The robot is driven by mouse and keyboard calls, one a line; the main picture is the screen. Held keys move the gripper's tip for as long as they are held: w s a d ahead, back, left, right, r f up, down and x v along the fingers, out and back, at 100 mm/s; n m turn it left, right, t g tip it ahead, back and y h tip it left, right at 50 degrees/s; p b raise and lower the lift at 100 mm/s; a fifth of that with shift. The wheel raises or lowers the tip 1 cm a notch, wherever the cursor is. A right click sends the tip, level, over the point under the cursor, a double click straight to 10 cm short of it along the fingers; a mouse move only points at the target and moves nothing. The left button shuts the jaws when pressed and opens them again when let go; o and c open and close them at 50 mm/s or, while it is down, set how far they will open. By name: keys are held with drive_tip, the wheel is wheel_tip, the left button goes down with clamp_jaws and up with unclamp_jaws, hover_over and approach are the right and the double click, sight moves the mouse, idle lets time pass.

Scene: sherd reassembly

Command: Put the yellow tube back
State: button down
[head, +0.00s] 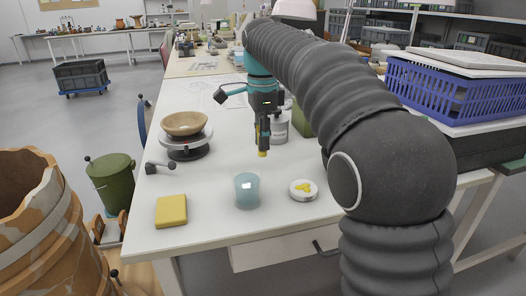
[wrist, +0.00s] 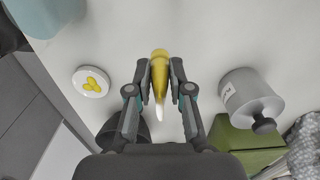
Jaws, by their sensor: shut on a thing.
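My gripper (wrist: 160,86) is shut on the yellow tube (wrist: 159,66), which has a pale tip pointing back toward my palm in the wrist view. In the head view my gripper (head: 262,132) hangs over the white table with the yellow tube (head: 262,153) sticking out below its fingers. The tube appears to be held above the table top; the exact gap is hard to tell. A white round dish (head: 303,190) with yellow pieces on it lies on the table, and it also shows at the left in the wrist view (wrist: 91,82).
A pale blue jar (head: 247,190) stands near the table's front edge. A yellow sponge-like block (head: 171,210) lies to its left. A bowl (head: 184,124) sits on a turntable. A grey lidded can (wrist: 250,95) and a green box (wrist: 240,140) stand right of my gripper.

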drive_tip(key=shift+f+b, duration=0.3)
drive_tip(key=shift+f, duration=1.5)
drive_tip(key=shift+f, duration=0.15)
drive_tip(key=c, duration=1.1)
unclamp_jaws()
drive_tip(key=shift+o, duration=0.2)
wheel_tip(320, 180, up, 12)
drive_tip(key=shift+f+p, duration=0.1)
drive_tip(key=shift+p, duration=1.15)
drive_tip(key=shift+r, duration=0.25)
